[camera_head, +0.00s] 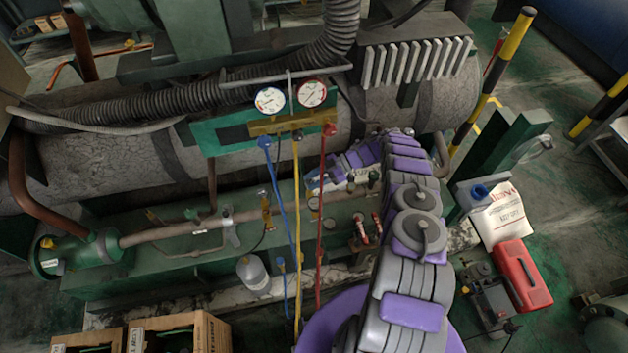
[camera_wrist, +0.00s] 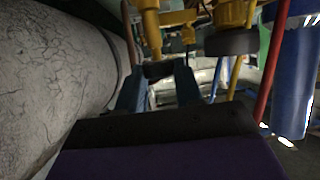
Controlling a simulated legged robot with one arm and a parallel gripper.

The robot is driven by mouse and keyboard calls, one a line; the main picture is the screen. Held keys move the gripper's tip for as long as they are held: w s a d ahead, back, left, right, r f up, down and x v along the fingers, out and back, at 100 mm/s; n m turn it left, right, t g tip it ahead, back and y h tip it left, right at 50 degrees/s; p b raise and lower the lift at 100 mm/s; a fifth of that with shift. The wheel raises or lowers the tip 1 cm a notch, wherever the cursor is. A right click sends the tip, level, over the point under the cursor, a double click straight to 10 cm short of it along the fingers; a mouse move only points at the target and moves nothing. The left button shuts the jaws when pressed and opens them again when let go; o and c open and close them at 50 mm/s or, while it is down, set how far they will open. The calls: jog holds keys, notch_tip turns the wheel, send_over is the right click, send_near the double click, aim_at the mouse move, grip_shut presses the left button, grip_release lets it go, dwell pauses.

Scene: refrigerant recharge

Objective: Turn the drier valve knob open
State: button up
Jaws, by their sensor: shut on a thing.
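My gripper (camera_wrist: 159,82) is shut on a small dark knob (camera_wrist: 158,70), which sits between its two blue-grey fingers below a yellow valve body (camera_wrist: 151,30). I take this knob to be the drier valve knob, but no label shows. In the head view, my purple and grey arm reaches up from the bottom and bends left, with my gripper (camera_head: 316,184) low beside the hoses. The fingertips and knob are too small and covered to make out there.
A gauge manifold (camera_head: 290,122) with two dials hangs above. Blue (camera_head: 277,195), yellow (camera_head: 297,220) and red (camera_head: 321,225) hoses run down close to my gripper. A large grey cylinder (camera_wrist: 60,75) lies left in the wrist view. A red case (camera_head: 521,277) is on the floor.

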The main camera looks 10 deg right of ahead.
jog(key=shift+w+r+n+g, duration=0.1)
jog(key=shift+w+n+g, duration=0.1)
jog(key=shift+n+g, duration=0.2)
dwell(0.4)
jog(key=o, duration=1)
jog(key=shift+o, duration=0.2)
jog(key=r, duration=0.1)
jog(key=r+p, duration=0.2)
jog(key=shift+s+r, duration=0.3)
jog(key=shift+r, duration=0.05)
jog(key=s+r+p, duration=0.1)
jog(key=s+p, duration=0.3)
jog(key=s, duration=1.1)
jog(key=shift+s, duration=0.25)
jog(key=shift+a, duration=0.1)
